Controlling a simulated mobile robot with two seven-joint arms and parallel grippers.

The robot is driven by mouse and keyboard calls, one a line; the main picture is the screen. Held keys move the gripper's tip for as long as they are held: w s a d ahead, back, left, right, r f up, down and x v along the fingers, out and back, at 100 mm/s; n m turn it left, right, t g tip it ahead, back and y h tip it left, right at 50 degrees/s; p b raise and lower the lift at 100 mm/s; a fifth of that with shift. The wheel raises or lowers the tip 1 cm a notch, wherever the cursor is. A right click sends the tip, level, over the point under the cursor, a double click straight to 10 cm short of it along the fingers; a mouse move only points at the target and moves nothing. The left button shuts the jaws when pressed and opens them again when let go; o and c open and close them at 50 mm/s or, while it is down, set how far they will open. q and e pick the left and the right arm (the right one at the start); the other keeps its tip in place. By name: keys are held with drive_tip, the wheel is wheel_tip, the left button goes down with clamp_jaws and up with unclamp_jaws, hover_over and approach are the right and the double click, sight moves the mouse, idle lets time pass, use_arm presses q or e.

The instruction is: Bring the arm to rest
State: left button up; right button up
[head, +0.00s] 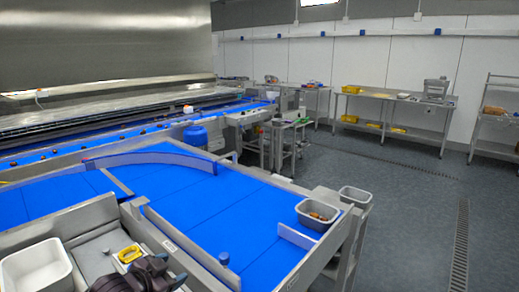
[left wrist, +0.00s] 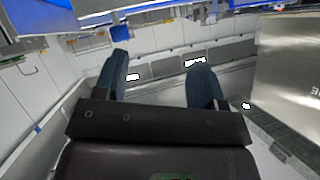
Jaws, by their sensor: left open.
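My left gripper (head: 140,274) shows as a dark shape at the bottom edge of the head view, over the steel counter (head: 92,250) at the near left. In the left wrist view my left gripper (left wrist: 160,80) has its two dark blue fingers spread wide apart, with nothing between them. That view appears upside down, with the room far behind the fingers. Most of the arm is outside the head view. My right gripper is in neither view.
A white bin (head: 38,270) and a yellow item (head: 129,254) are close to the left gripper. The blue belt table (head: 235,210) lies beyond, with a grey bin (head: 302,210) holding brown items at its right edge. The floor (head: 410,215) at right is clear.

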use_arm(q)
drive_tip(key=s+a+f+n+y, duration=0.2)
drive_tip(key=s+f+n, duration=0.2)
drive_tip(key=s+f, duration=0.5)
drive_tip(key=s+a+f+n+y, duration=0.3)
drive_tip(key=s+f, duration=0.6)
drive_tip(key=s, duration=0.8)
drive_tip(key=shift+s+a+f+n, duration=0.25)
drive_tip(key=shift+s+a+n, duration=0.1)
drive_tip(key=shift+n, duration=0.25)
